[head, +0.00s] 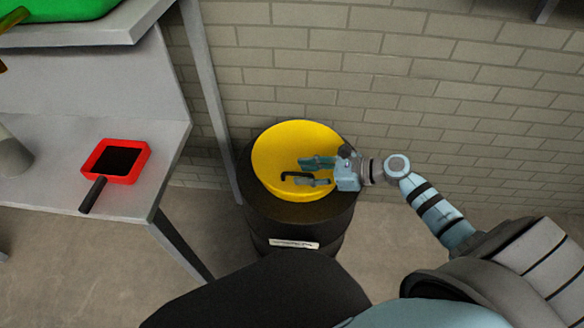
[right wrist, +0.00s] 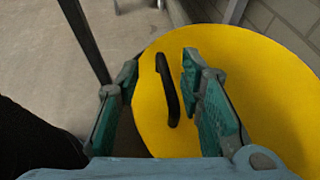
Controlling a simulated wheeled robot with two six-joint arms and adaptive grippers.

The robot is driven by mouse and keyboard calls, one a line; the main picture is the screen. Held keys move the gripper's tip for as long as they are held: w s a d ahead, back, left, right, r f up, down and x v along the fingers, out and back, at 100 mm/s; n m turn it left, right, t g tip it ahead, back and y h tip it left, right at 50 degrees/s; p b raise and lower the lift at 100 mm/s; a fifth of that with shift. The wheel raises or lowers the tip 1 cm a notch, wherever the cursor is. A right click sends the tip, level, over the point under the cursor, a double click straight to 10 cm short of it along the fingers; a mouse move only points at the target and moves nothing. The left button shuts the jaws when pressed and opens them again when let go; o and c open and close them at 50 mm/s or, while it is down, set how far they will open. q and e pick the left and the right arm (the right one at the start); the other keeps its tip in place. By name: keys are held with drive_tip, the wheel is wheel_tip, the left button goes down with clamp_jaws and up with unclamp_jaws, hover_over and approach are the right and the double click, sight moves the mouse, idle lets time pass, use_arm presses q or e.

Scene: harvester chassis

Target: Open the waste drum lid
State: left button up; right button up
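The black waste drum (head: 325,217) stands on the floor near the brick wall, with a pale label on its front. Its round yellow lid (head: 285,143) lies over the top, and the lid also fills the right of the right wrist view (right wrist: 260,95). A black bar handle (head: 288,175) stands on the lid. My right gripper (head: 303,172) is over the lid, fingers pointing left. In the right wrist view its fingers (right wrist: 161,68) are spread, with the handle (right wrist: 168,90) between them, apart from both and nearer the right finger. My left gripper is not in view.
A grey workbench (head: 60,140) with a shelf stands at the left, and its leg runs close to the drum. A red dustpan-like tray (head: 122,178) with a dark handle lies on it. A brick wall (head: 430,90) is behind the drum. Floor to the drum's right looks clear.

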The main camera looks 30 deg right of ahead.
sight(289, 173)
drive_tip(key=x, duration=0.5)
drive_tip(key=shift+w+a+f, duration=0.2)
drive_tip(key=shift+w+a, duration=0.05)
drive_tip(key=shift+c, duration=0.2)
clamp_jaws()
drive_tip(key=shift+m+g, duration=0.3)
drive_tip(key=r+p, duration=0.2)
drive_tip(key=r, duration=0.1)
drive_tip(key=w+r+p, duration=0.1)
drive_tip(key=shift+d+r, duration=0.2)
drive_tip(key=shift+d, duration=0.1)
drive_tip(key=shift+w+d+r, duration=0.1)
drive_tip(key=shift+r, duration=0.15)
